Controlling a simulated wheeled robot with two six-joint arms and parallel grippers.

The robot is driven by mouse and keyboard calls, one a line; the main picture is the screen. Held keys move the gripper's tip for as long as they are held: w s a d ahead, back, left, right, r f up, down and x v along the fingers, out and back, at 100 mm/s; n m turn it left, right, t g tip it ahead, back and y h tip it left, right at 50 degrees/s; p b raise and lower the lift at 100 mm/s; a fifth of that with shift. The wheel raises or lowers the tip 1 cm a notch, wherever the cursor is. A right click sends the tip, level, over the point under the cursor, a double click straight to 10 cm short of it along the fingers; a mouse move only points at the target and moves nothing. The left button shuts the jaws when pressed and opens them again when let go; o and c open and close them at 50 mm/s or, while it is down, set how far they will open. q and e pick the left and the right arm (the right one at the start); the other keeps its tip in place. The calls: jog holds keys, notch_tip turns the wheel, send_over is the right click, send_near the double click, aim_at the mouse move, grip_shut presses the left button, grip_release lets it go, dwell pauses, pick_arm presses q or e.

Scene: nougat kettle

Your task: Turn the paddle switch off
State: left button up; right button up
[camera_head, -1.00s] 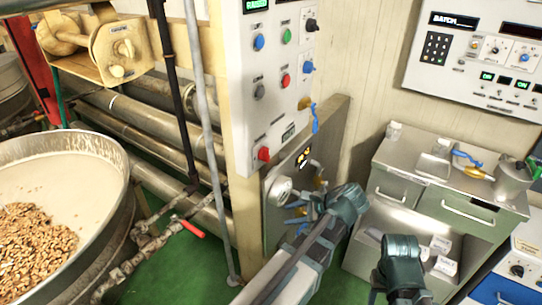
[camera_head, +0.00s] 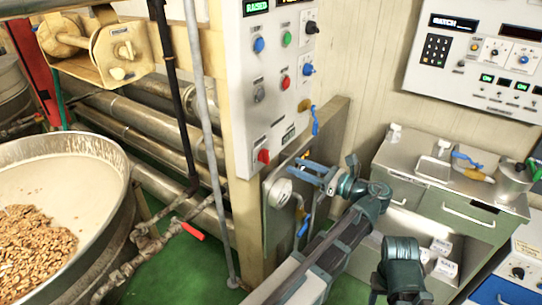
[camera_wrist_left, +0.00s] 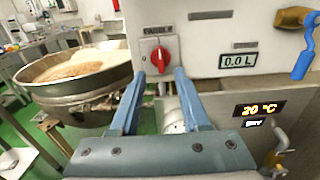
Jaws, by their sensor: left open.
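The paddle switch (camera_head: 263,156) is a red rotary knob low on the white control panel (camera_head: 262,110). In the left wrist view the red knob (camera_wrist_left: 160,58) sits on a square plate, under a small label, with its white pointer mark roughly upright. My left gripper (camera_head: 297,168) is open and empty, to the right of the knob and a little below it in the head view. In the wrist view the two blue fingers (camera_wrist_left: 160,74) point at the knob, one on each side of its lower part, and contact is not visible. My right gripper is not in view.
A kettle (camera_head: 98,170) with nuts stands left. A steel cabinet (camera_head: 440,200) stands right.

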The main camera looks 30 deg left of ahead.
aim_at(269, 155)
pick_arm(q)
jog(key=a, duration=1)
jog(key=shift+w, duration=0.4)
jog(key=shift+c, duration=0.2)
grip_shut()
